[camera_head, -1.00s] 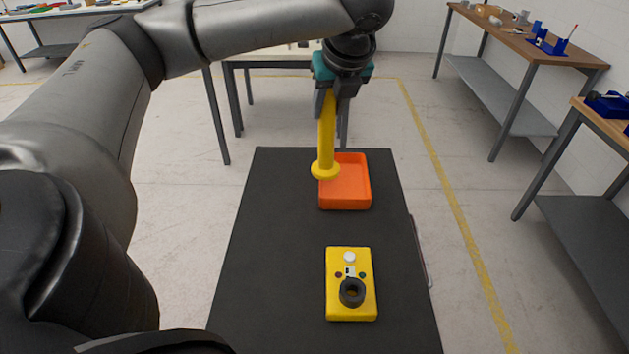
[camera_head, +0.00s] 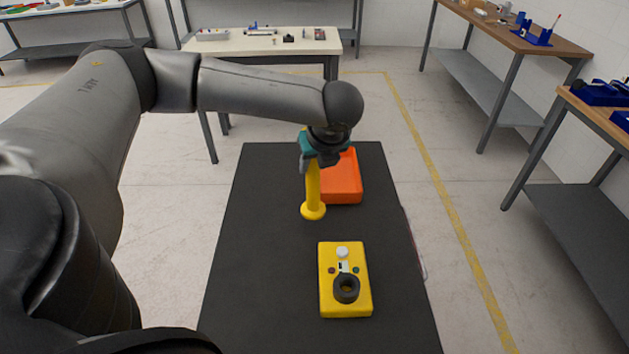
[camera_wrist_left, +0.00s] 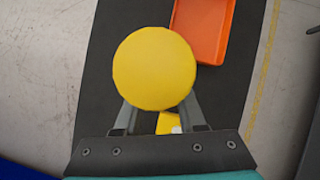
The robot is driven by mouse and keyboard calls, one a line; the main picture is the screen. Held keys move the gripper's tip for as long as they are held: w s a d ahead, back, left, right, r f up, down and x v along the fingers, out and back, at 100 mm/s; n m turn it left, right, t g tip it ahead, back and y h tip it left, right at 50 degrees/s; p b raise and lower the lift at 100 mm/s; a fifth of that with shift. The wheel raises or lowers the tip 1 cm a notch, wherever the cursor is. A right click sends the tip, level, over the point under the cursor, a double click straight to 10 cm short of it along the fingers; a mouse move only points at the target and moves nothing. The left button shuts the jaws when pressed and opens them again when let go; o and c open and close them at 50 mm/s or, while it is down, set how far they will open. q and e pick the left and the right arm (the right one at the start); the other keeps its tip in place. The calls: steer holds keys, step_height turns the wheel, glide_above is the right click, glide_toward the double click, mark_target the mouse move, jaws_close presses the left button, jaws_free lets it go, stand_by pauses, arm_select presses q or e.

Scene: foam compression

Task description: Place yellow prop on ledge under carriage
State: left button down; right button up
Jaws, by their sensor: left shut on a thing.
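The yellow prop (camera_head: 313,192) is a rod with a wide round end, hanging nearly upright below my left gripper (camera_head: 318,162). My left gripper is shut on the prop and holds it over the black surface, left of the orange tray. In the left wrist view the prop's round yellow end (camera_wrist_left: 154,69) fills the middle, between the two grey fingers (camera_wrist_left: 160,112). I cannot make out a carriage or a ledge in these views. My right gripper is not in view.
An orange tray (camera_head: 343,186) lies on the black surface (camera_head: 265,250). Nearer stands a yellow box (camera_head: 330,300) with a black ring (camera_head: 346,289) and a white knob (camera_head: 342,252). A white table (camera_head: 220,48) stands behind; wooden benches (camera_head: 500,35) stand right.

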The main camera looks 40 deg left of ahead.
mark_target(315, 178)
arm_select(q)
steer(key=shift+w+f+b, duration=0.1)
steer(key=shift+f+b, duration=0.25)
steer(key=shift+f, duration=1.85)
steer(key=c, duration=1)
jaws_free()
steer(key=shift+f, duration=0.15)
steer(key=o, duration=0.5)
